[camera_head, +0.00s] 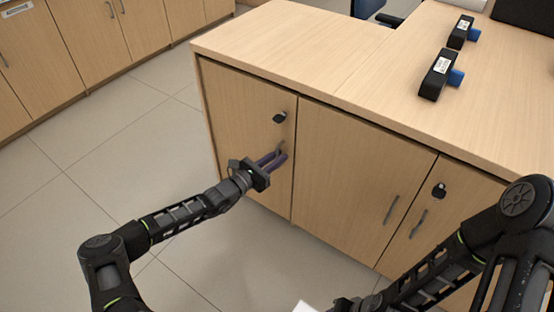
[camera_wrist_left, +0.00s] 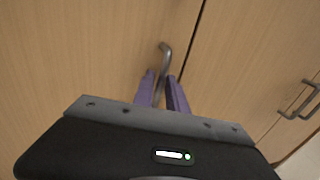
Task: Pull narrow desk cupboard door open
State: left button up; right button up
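The narrow desk cupboard door (camera_head: 238,125) is the left wooden panel of the desk front, with a black lock (camera_head: 280,117) near its top right. It looks closed, with a thin dark gap along its right edge. Its grey bar handle (camera_wrist_left: 166,48) runs down between the purple fingers of my left gripper (camera_wrist_left: 162,82). The fingers sit close on both sides of the bar and look shut on it. In the head view the left gripper (camera_head: 277,158) hides most of the handle. My right arm reaches in from the right; its gripper is at the bottom edge, its fingers unclear.
A wider door (camera_head: 355,180) with its own handle (camera_head: 391,209) stands to the right, then another locked door (camera_head: 450,215). Two black devices with blue parts (camera_head: 438,75) lie on the desk top (camera_head: 300,45). Other cabinets (camera_head: 90,40) stand at the back left. The tiled floor between is clear.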

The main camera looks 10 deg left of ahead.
pick_arm(q)
jog(key=shift+c, duration=0.4)
grip_shut()
dwell(1.0)
